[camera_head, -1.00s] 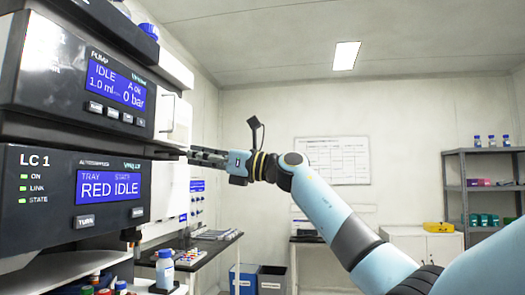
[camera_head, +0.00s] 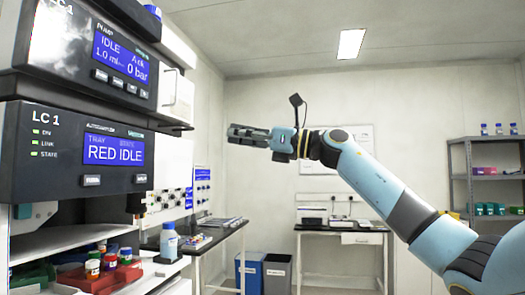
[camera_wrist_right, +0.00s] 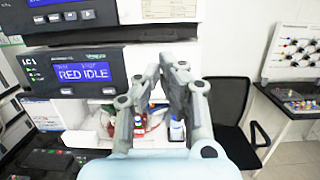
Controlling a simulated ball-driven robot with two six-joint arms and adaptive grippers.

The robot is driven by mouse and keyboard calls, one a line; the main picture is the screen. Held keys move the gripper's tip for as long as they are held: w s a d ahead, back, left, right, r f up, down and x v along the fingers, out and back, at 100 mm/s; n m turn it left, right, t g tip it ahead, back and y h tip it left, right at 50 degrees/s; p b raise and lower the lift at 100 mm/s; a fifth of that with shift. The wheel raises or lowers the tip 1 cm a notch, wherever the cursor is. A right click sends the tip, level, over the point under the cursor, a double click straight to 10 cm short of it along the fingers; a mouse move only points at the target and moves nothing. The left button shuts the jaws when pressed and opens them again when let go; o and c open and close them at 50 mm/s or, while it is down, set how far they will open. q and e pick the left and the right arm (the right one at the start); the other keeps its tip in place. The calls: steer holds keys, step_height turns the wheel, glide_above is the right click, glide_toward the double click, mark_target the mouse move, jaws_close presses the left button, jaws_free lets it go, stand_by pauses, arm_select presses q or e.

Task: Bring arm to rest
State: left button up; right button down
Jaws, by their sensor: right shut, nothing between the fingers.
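My right gripper (camera_head: 233,133) is shut and empty, held in the air to the right of the instrument stack (camera_head: 75,150) in the head view. It points left towards the stack, with a clear gap between them. In the right wrist view the fingers (camera_wrist_right: 172,70) reach forward, close together, in front of the stack and its lower shelf. My right arm comes in from the lower right in the head view. My left gripper does not show.
The LC 1 unit shows "RED IDLE" (camera_head: 114,149). Below it, a shelf holds a blue-capped bottle (camera_head: 168,241) and a red tray (camera_head: 85,280) with small vials. Side tables stand behind, with bins (camera_head: 277,272) under them. A black chair (camera_wrist_right: 240,125) shows in the right wrist view.

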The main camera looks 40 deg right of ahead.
step_height(320, 180, down, 33)
steer(key=d+m+h+b, duration=0.2)
steer(key=m+h+b, duration=0.1)
steer(key=m+b, duration=0.55)
steer(key=s+d+f+m+h, duration=0.1)
steer(key=s+f+m+h, duration=0.3)
steer(key=f, duration=0.7)
steer(key=s+d+f+m+h+b, duration=0.1)
steer(key=s+f+m, duration=0.2)
steer(key=f+m, duration=0.65)
steer(key=s+f+m+h, duration=0.2)
steer(key=s+f+m, duration=0.1)
steer(key=f, duration=1)
steer(key=s+a+f+m+g+h+b, duration=0.2)
steer(key=s+f+m+g+h, duration=0.55)
steer(key=s+f, duration=1.7)
arm_select(q)
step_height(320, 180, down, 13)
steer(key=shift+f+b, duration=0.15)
steer(key=shift+b, duration=0.25)
arm_select(e)
steer(key=s+a+f+m+g+y, duration=0.1)
steer(key=s+f+m, duration=0.5)
steer(key=s, duration=0.6)
steer(key=s+a+f+m+g+y, duration=0.2)
steer(key=s+f+m+g, duration=0.3)
steer(key=s, duration=0.6)
steer(key=shift+s+a+f+m, duration=0.4)
steer(key=shift+a+f, duration=0.1)
steer(key=shift+a, duration=0.4)
